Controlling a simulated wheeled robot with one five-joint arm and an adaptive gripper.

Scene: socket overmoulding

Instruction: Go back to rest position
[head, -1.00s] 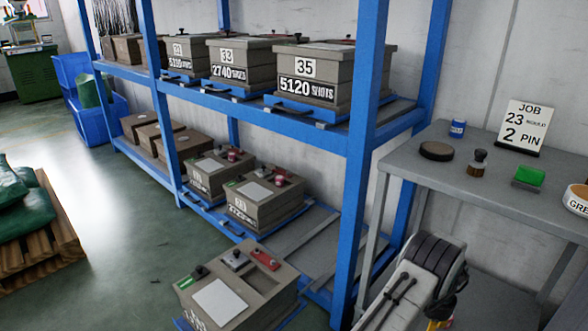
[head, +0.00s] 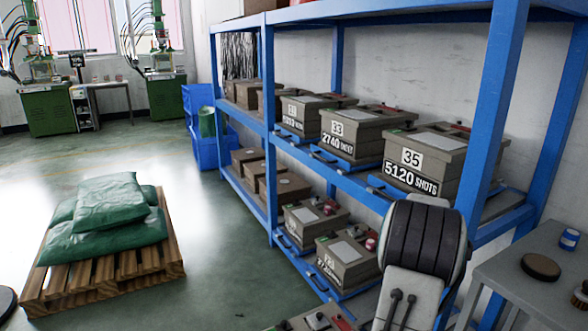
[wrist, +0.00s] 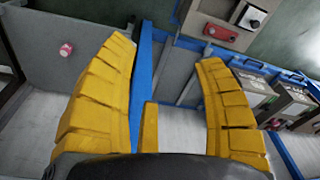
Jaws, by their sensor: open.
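My gripper (wrist: 165,50) shows in the wrist view with its two yellow fingers spread apart and nothing between them. Below the fingers are a blue shelf beam (wrist: 143,85) and a pale grey surface. In the head view my arm's black and white link stands in front of the right end of the blue rack (head: 500,110). My gripper's fingers are hidden in that view.
Numbered mould boxes, including 35 (head: 425,165), stand on the rack. A grey table (head: 540,285) is at the right. A pallet (head: 100,275) with green sacks (head: 115,215) lies left on open floor. Green machines (head: 50,112) stand at the back.

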